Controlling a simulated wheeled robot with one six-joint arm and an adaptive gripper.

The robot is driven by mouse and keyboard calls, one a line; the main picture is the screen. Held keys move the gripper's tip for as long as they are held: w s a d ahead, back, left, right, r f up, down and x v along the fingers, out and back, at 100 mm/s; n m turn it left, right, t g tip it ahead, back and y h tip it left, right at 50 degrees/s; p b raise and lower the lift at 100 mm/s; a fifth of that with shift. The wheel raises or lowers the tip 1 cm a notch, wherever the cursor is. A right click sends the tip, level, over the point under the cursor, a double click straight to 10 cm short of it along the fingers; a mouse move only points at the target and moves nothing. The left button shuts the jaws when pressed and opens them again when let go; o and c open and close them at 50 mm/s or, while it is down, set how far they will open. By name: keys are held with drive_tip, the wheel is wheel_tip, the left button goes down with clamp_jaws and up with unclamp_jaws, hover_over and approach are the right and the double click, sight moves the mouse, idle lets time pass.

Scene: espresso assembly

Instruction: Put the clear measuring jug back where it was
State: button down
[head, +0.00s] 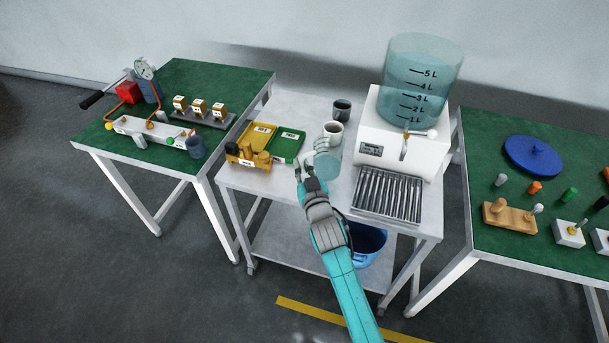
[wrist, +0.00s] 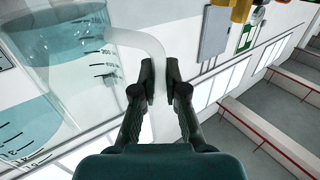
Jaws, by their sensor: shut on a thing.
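The clear measuring jug (head: 328,163) is in the head view at the middle of the light grey table, in front of a grey-white cup (head: 333,132). My gripper (head: 306,168) is at its left side. In the wrist view the gripper (wrist: 159,78) is shut on the jug's pale, see-through handle (wrist: 138,38). Clear walls with dark marks and bluish contents fill the left of that view. I cannot tell whether the jug's base touches the table.
A white machine (head: 388,131) with a large marked water tank (head: 421,75) and a slatted drip tray (head: 388,194) stands to the right. Yellow (head: 259,136) and green (head: 288,146) trays lie to the left. A dark cup (head: 342,109) stands behind.

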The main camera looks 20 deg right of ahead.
drive_tip(key=shift+f, duration=2.05)
drive_tip(key=shift+f, duration=0.15)
drive_tip(key=c, duration=1.2)
unclamp_jaws()
drive_tip(key=shift+s, duration=0.1)
drive_tip(key=s, duration=1.2)
drive_tip(key=shift+a, duration=0.25)
